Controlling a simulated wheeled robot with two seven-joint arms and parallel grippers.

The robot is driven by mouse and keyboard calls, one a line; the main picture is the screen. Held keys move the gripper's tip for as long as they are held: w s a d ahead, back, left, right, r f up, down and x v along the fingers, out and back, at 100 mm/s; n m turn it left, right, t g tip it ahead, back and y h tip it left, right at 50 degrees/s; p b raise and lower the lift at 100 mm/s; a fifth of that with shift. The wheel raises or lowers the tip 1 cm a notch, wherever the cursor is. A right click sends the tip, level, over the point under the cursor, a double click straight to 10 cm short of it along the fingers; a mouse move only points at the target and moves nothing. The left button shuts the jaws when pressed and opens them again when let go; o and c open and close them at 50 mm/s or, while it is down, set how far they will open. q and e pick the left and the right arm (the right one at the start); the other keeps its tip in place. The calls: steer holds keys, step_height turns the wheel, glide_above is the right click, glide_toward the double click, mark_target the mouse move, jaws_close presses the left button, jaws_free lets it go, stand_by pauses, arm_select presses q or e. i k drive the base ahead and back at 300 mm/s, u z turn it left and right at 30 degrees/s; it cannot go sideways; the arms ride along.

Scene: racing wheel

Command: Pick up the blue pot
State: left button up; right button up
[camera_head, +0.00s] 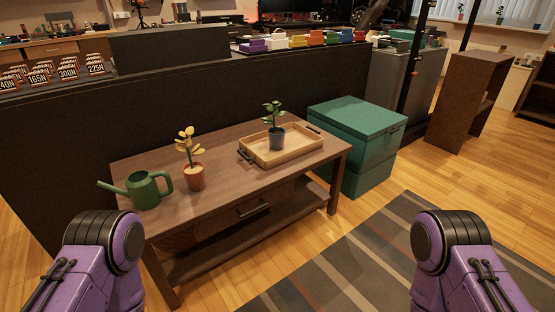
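The blue pot (277,139) holds a green leafy plant and stands upright inside a wooden tray (304,150). The tray lies on the right part of a brown wooden table (232,188) and has dark handles. My two purple arms come in at the bottom left and bottom right corners of the head view, well apart from the pot. Neither gripper shows in the view.
A terracotta pot (195,178) with a yellow-leaved plant and a green watering can (146,190) stand on the table's left part. A green box (356,143) stands right of the table. A black partition runs behind. Striped rug (345,262) and floor in front are clear.

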mark_target(276, 134)
steer(key=u, duration=0.55)
steer(key=k, duration=0.2)
steer(key=z, duration=1.75)
steer(key=i, duration=1.7)
steer(key=u, duration=1.1)
steer(key=i, duration=0.65)
steer(key=u, duration=0.7)
